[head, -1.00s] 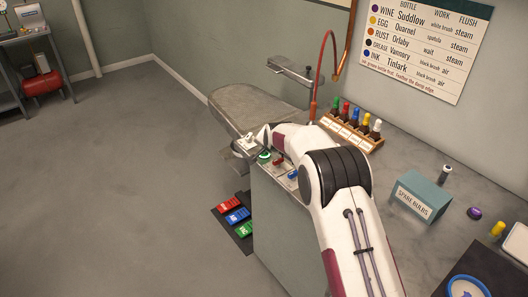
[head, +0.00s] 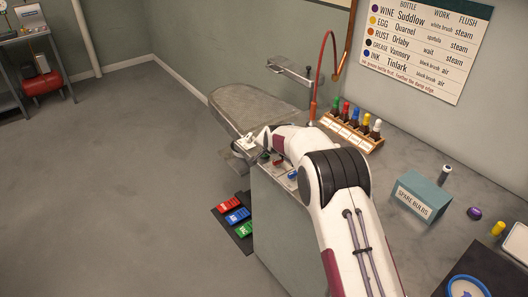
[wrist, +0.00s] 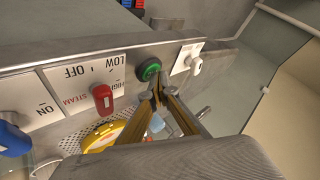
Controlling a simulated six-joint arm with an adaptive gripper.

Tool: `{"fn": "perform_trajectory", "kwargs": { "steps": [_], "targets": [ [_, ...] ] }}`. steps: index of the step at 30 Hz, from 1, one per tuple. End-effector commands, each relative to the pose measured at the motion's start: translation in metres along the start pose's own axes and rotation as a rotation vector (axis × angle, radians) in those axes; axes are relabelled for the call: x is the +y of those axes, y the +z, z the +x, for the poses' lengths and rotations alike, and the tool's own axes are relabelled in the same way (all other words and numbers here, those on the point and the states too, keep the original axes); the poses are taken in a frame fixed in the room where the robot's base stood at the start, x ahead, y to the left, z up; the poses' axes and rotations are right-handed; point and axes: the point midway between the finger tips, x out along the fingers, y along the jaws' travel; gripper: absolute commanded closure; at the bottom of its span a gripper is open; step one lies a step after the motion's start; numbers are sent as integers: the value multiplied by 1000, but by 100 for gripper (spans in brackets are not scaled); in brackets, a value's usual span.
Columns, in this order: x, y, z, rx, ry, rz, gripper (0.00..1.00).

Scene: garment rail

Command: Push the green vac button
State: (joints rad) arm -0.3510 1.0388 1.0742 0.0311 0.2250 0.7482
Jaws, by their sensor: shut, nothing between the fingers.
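The round green button (wrist: 149,69) sits on the worktop's front panel in the wrist view; I cannot read a vac label on it. In the head view the green button (head: 265,157) is partly covered by my arm. My gripper (wrist: 158,89) is shut and empty. In the wrist view its fingertips are just below the green button in the picture, very near it; I cannot tell whether they touch it. In the head view the gripper is hidden behind my arm.
A red knob (wrist: 102,97) and a blue knob (wrist: 12,138) are left of the button, and a white switch (wrist: 193,63) is right of it. Red, blue and green pedals (head: 243,228) lie on the floor. A bottle rack (head: 350,134) stands behind my arm.

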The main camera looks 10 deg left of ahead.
Motion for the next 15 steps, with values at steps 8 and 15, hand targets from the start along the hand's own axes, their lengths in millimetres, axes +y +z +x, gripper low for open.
{"fn": "perform_trajectory", "kwargs": {
  "steps": [8, 15],
  "targets": [
    [1, 2, -3, -9, 8, 0, 100],
    [0, 1, -4, -7, 6, 0, 100]
  ]
}}
